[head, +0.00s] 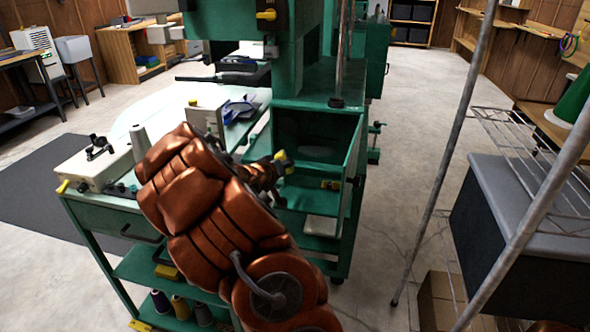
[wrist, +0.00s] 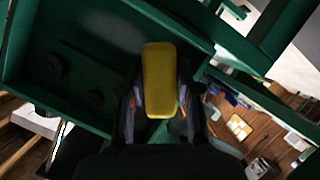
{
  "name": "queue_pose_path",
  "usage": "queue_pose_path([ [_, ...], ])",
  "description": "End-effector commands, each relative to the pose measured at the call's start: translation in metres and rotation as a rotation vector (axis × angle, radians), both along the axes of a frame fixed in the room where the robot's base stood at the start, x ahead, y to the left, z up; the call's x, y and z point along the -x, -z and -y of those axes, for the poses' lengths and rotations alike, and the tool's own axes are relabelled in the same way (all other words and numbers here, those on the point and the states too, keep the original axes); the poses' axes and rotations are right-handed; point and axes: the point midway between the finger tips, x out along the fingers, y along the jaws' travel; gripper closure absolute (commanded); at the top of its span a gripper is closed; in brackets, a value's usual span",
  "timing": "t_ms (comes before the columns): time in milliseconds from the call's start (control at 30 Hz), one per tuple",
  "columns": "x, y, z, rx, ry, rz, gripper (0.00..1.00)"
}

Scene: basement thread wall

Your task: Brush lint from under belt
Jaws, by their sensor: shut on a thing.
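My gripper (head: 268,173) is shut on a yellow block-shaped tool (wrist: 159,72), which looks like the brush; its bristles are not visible. The tool's yellow end (head: 281,158) also shows in the head view, at the open front of the green machine housing (head: 318,135). In the wrist view the housing's green interior (wrist: 85,55) lies beyond the tool, with dark round parts (wrist: 52,68) and a dark bar on its wall. I cannot tell whether the tool touches the housing. I cannot make out a belt or any lint.
A green bench (head: 105,215) with a pale top stands left of my arm, with thread spools (head: 180,307) on its lower shelf. A metal rack (head: 520,150) and a grey-topped dark box (head: 525,215) stand at the right. The concrete floor between machine and rack is clear.

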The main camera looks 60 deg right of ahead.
Motion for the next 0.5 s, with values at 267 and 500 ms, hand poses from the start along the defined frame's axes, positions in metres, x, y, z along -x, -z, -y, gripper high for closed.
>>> queue_pose_path([
  [267,0.008,0.005,0.007,0.022,0.054,0.010,0.95],
  [500,0.000,0.005,0.024,0.021,0.051,0.011,0.95],
])
